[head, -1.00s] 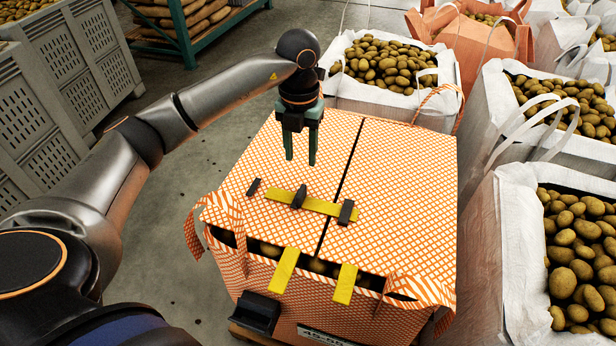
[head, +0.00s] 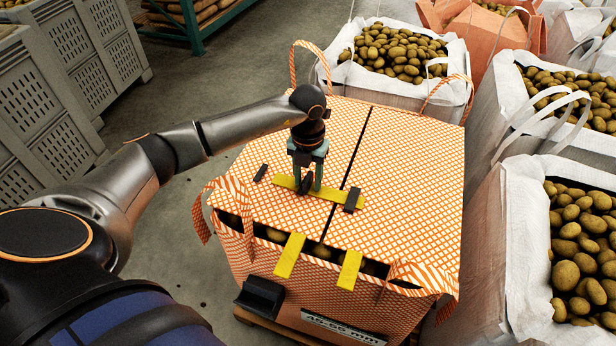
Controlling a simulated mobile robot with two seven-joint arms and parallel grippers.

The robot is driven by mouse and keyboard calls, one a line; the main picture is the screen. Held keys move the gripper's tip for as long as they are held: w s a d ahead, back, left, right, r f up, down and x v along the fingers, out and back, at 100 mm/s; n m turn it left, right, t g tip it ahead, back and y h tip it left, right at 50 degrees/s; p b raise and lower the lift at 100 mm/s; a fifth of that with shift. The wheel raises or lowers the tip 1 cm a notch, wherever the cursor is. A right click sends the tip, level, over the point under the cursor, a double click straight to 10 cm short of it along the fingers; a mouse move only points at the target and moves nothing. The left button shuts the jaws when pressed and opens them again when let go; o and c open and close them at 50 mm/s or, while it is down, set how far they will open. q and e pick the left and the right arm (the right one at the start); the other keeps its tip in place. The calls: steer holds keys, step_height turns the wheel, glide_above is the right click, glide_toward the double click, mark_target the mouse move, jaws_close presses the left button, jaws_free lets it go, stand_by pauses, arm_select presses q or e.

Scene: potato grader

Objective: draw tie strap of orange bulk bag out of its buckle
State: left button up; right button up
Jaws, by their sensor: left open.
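The orange and white checked bulk bag (head: 400,165) stands in the middle, its two top flaps closed over potatoes with a dark gap between them. A yellow tie strap (head: 327,197) lies across the flaps through black buckle parts; a black piece (head: 352,199) sits near its right end. My left gripper (head: 306,188) is open above the strap's left part, its fingers on either side of a black tab there. I cannot tell whether the fingers touch the tab or strap. Two more yellow straps (head: 289,256) hang over the front edge. My right gripper is not in view.
White bags of potatoes (head: 535,240) stand close along the right, and another (head: 395,55) stands behind. Grey slatted crates (head: 50,90) stand at the left. Orange loops (head: 293,62) rise from the bag's corners. Bare floor (head: 190,90) lies between crates and bag.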

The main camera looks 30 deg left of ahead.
arm_select(q)
jaws_close()
stand_by(0.3)
steer(key=shift+a, duration=0.1)
stand_by(1.0)
